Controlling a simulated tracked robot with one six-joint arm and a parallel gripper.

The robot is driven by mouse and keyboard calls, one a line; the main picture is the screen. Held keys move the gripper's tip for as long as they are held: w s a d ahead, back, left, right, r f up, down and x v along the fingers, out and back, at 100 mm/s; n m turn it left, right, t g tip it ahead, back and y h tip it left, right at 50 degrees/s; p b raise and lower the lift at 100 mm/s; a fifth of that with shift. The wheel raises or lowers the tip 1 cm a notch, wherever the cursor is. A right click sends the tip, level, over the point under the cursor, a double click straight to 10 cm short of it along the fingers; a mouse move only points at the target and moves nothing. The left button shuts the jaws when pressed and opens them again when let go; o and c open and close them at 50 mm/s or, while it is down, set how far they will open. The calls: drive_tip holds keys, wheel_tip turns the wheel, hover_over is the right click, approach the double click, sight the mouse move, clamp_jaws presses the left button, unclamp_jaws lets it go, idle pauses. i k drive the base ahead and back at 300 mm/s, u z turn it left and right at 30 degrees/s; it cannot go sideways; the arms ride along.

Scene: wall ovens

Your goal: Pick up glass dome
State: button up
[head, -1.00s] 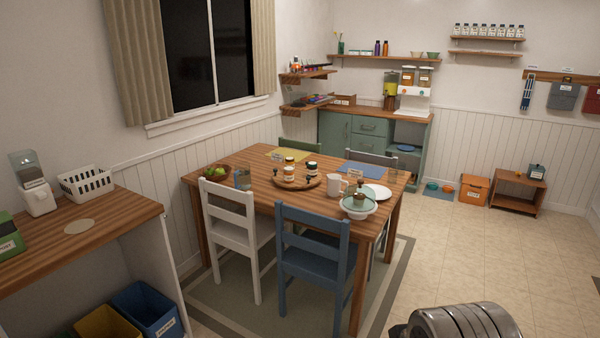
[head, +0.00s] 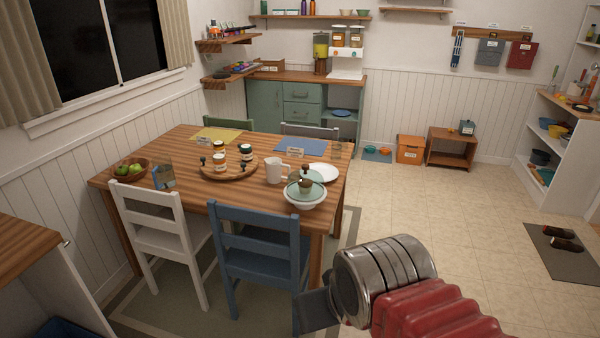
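A greenish see-through glass dome (head: 305,190) with a dark brown knob or item at its middle sits over a white footed bowl or stand (head: 306,201). It is at the near right corner of the wooden dining table (head: 216,198). My arm, with a metal joint and red bellows, reaches in at the lower right, in front of the table and apart from the dome. My gripper's fingers do not show in the head view.
A blue chair (head: 258,248) and a white chair (head: 157,232) stand against the table's near side. A white plate (head: 321,173) and a white pitcher (head: 275,171) are close to the dome. A round wooden tray (head: 230,174) holds jars.

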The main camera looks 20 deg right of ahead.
sight(305, 184)
drive_tip(key=u, duration=0.05)
drive_tip(key=i, duration=1.6)
drive_tip(key=u, duration=0.05)
